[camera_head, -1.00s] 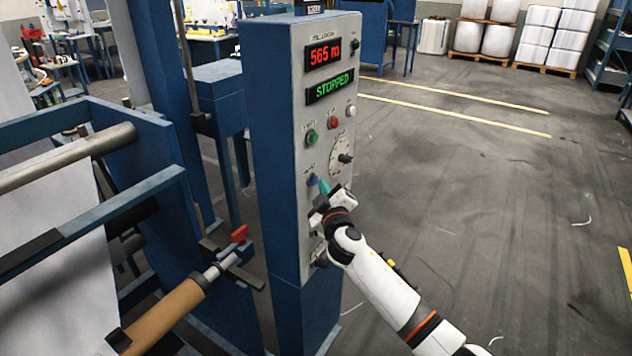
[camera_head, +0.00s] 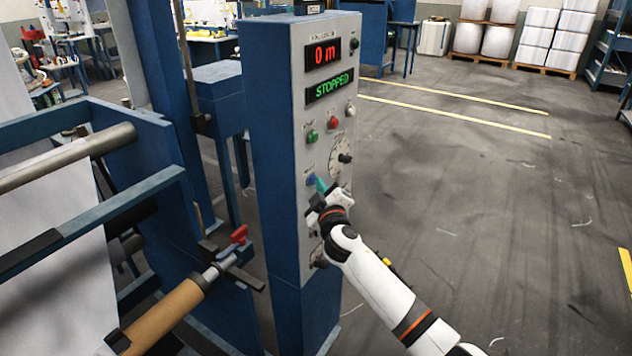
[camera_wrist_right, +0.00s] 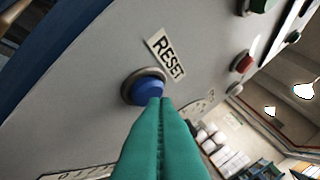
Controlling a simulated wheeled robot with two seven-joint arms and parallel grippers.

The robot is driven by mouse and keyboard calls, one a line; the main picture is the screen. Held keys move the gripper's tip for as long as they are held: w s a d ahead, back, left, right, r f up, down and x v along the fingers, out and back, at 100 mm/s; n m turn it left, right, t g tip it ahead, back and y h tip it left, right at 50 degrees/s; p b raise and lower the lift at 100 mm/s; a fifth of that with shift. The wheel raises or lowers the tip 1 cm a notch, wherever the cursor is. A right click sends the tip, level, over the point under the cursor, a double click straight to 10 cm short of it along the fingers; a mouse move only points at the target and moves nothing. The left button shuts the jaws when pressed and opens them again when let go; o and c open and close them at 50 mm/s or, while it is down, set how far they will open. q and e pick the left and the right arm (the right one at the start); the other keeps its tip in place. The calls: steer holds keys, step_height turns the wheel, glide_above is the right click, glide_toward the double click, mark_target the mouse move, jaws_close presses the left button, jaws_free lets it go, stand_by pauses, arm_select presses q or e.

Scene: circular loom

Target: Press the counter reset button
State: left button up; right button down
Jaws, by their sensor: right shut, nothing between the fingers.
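The blue reset button (camera_wrist_right: 148,88) sits in a dark ring beside a RESET label (camera_wrist_right: 166,55) in the right wrist view. In the head view the button (camera_head: 311,180) is mostly hidden by my fingertips. My right gripper (camera_wrist_right: 162,105) is shut and empty, its green fingertips against or right at the button face. In the head view the right gripper (camera_head: 319,186) is at the front of the control panel (camera_head: 298,220). The red counter display (camera_head: 323,52) reads 0 m and the green display (camera_head: 330,87) reads STOPPED. My left gripper is not in view.
Close to the button are a dial (camera_head: 340,152), a green button (camera_head: 312,136), a red button (camera_head: 333,122) and a white button (camera_head: 350,110). The loom frame with a brown roll (camera_head: 165,315) stands to the left. The floor on the right is clear.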

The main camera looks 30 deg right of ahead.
steer(key=shift+s, duration=0.1)
steer(key=shift+s+d, duration=0.4)
steer(key=shift+s, duration=0.25)
steer(key=shift+s+d+p, duration=0.25)
steer(key=shift+s+d, duration=0.2)
steer(key=shift+s, duration=0.25)
steer(key=shift+s+d+p, duration=0.2)
steer(key=shift+s+d, duration=0.25)
steer(key=shift+s, duration=0.25)
steer(key=shift+s+d+p, duration=0.25)
steer(key=shift+s+d, duration=0.2)
steer(key=shift+s, duration=0.25)
